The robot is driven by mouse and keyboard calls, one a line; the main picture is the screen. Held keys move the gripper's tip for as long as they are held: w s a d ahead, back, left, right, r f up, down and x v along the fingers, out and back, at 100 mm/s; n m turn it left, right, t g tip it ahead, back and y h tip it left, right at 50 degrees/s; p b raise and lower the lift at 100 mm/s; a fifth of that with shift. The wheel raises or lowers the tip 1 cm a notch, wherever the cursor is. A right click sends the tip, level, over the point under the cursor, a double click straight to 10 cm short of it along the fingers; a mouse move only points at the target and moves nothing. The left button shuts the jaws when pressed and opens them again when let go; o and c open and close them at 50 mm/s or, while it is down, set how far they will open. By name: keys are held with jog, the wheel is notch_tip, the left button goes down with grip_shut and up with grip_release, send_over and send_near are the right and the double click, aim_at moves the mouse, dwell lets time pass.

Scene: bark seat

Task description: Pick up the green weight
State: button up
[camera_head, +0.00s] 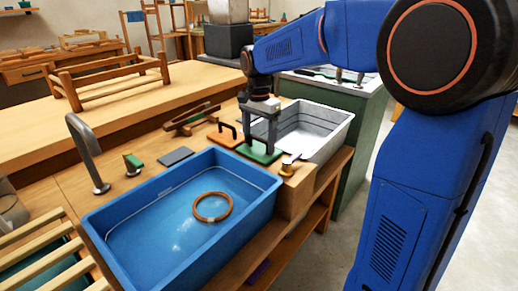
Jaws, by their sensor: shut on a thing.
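The green weight (258,153) is a flat green plate with a dark handle, on the bench between the blue tub and the white basin. My gripper (261,137) reaches down over it and is shut on its handle. The fingers hide part of the handle. I cannot tell whether the plate touches the bench or is slightly above it.
An orange plate with a dark handle (224,136) lies just left of the green weight. The blue tub (112,239) holds water and a brown ring (213,218). The white basin (337,117) is close on the right. A grey tap (86,150) and a dark slab (175,157) are to the left.

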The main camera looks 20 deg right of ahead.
aim_at(259, 138)
jog(key=shift+r, duration=0.1)
notch_tip(259, 138, up, 10)
jog(key=shift+f, duration=0.1)
dwell(0.4)
dwell(0.5)
